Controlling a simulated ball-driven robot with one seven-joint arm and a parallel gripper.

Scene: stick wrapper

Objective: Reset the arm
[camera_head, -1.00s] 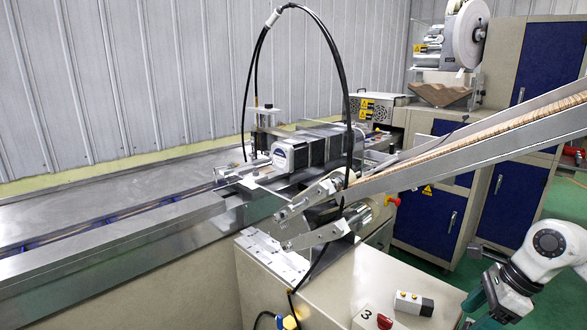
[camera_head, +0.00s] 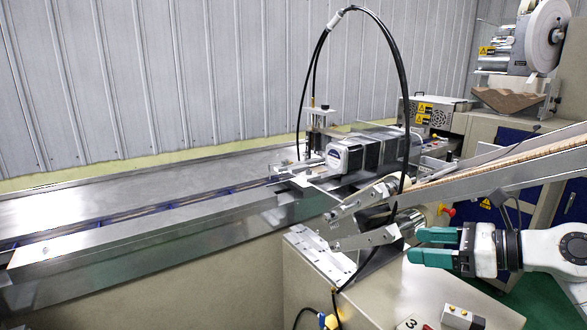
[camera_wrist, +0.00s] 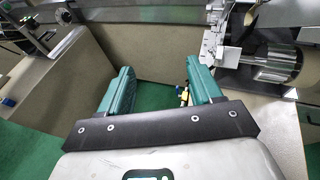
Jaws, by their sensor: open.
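My gripper (camera_head: 434,246) is at the right in the head view, at the end of my white arm. Its two green fingers point left and are apart, with nothing between them. It is in front of the inclined metal conveyor, near the lower roller brackets (camera_head: 368,238). In the wrist view my gripper (camera_wrist: 158,84) shows both green fingers spread, with green floor and a beige machine side beyond them.
A long steel machine bed (camera_head: 150,220) runs along the left. The inclined conveyor (camera_head: 500,178) rises to the right. A black cable loop (camera_head: 404,110) arches above the machine. A small control box (camera_head: 462,318) sits on the cabinet top below my gripper.

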